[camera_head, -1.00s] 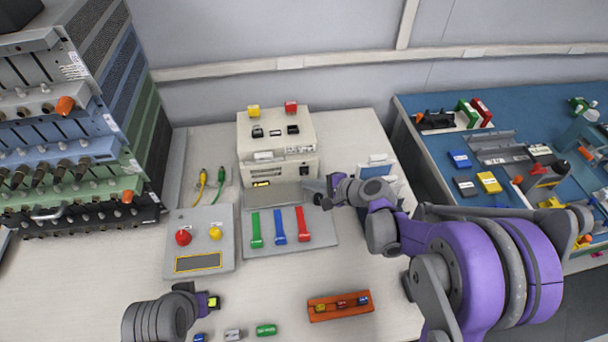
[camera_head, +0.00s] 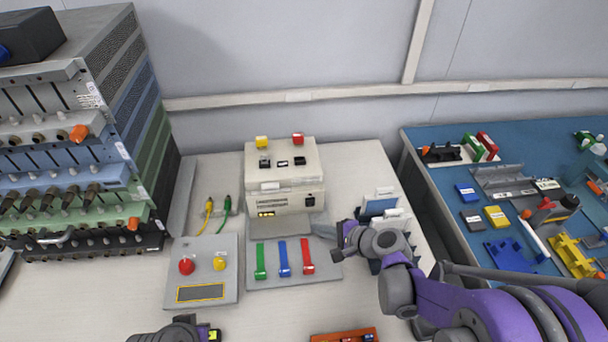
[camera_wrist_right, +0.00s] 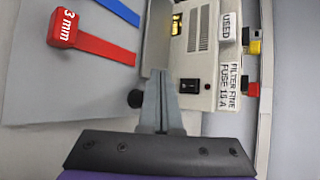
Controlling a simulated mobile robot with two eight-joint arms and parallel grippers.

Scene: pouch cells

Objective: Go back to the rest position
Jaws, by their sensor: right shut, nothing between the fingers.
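My right gripper (camera_head: 322,232) is shut and empty, over the upper right corner of the grey plate with the green, blue and red levers (camera_head: 284,258). In the right wrist view its closed fingers (camera_wrist_right: 160,80) point at the front of the cream device, near a black switch; the red lever marked "3 mm" (camera_wrist_right: 75,32) lies to the left. My left gripper (camera_head: 208,334) is cut off at the bottom edge of the head view, and its jaws cannot be made out.
The cream device (camera_head: 283,175) stands behind the lever plate. A control box (camera_head: 202,292) with red and yellow knobs is to its left. An orange tray (camera_head: 345,335) is cut off at the bottom. A rack stands left; a cluttered blue table (camera_head: 425,150) stands right.

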